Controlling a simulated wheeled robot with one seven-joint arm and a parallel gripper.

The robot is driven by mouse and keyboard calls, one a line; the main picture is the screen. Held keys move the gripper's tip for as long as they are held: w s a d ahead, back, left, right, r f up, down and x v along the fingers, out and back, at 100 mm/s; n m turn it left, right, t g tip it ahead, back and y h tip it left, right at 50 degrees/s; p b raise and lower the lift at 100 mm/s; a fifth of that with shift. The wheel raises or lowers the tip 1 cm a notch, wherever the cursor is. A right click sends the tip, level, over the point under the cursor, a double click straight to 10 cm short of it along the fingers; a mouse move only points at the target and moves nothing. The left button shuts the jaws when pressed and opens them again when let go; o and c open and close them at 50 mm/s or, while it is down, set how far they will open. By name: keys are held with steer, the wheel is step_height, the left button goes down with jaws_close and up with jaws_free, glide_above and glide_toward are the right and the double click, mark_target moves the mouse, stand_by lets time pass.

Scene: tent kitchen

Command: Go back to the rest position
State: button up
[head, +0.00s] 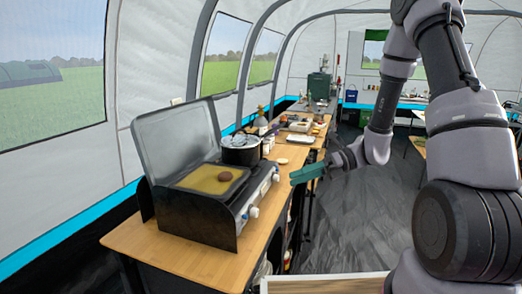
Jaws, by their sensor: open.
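My gripper (306,174) shows in the head view as a green-tipped end, held in the air just right of the stove's front knobs. Its jaws are open and nothing shows between them. My arm reaches from the upper right of the picture down to it. The camp stove (190,215) stands on the wooden counter (165,252) to the left of my gripper, with its lid (178,137) raised. A brown round patty (225,176) lies on the yellowish griddle (208,183).
A lidded pot (240,150) stands at the stove's far end. Several small items crowd the counter beyond it. The dark floor (345,225) right of the counter is open. A wooden-edged surface (325,285) lies at the bottom front.

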steer(key=s+d+r+n+t+h, duration=0.3)
steer(key=s+d+r+n+h, duration=0.1)
steer(key=r+n, duration=0.3)
steer(key=s+d+r+n+t+h, duration=0.3)
steer(key=s+d+r+n+h, duration=0.1)
steer(key=r+n, duration=0.3)
steer(key=s+d+r+n+t+h, duration=0.3)
steer(key=r+n, duration=0.5)
steer(key=r, duration=0.3)
steer(key=s+d+h, duration=0.1)
steer(key=d, duration=0.1)
steer(key=shift+s+d, duration=0.2)
steer(key=shift+d, duration=0.15)
